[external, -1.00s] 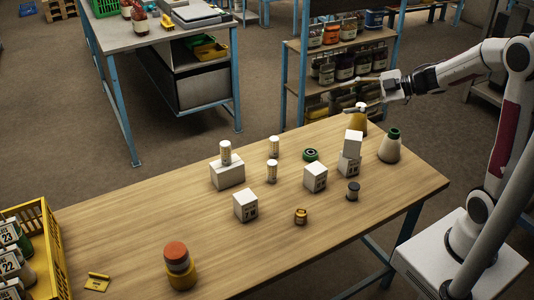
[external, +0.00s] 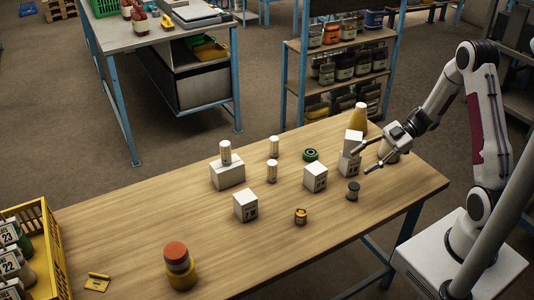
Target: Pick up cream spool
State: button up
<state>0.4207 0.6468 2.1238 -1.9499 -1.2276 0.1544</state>
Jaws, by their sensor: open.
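Which piece is the cream spool is not certain. Small cream-white cylinders stand upright: one (external: 225,152) on a white block, one (external: 274,146) on the table behind, and one (external: 272,170) in front of that.
A green ring (external: 311,155), white blocks (external: 315,177) and an amber jar (external: 300,216) stand mid-table. A yellow crate (external: 52,250) is at left.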

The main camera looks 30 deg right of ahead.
jog(key=m, duration=0.2)
send_near(359, 186)
jog(key=shift+y, duration=0.3)
jog(key=x, duration=0.4)
jog(key=shift+w+a+f, duration=0.15)
jog(key=shift+w+f, duration=0.1)
jog(key=shift+f, duration=0.15)
jog(key=shift+s+d+f, duration=0.2)
jog(key=shift+d+f, duration=0.15)
jog(key=shift+f, duration=0.15)
jog(key=shift+a, duration=0.1)
jog(key=shift+x, duration=1.2)
jog(key=shift+w+x, duration=0.15)
jog(key=shift+x, duration=1.15)
jog(key=shift+w+x, duration=0.15)
jog(key=shift+x, duration=1.2)
jog(key=shift+r, duration=0.15)
jog(key=c, duration=1.2)
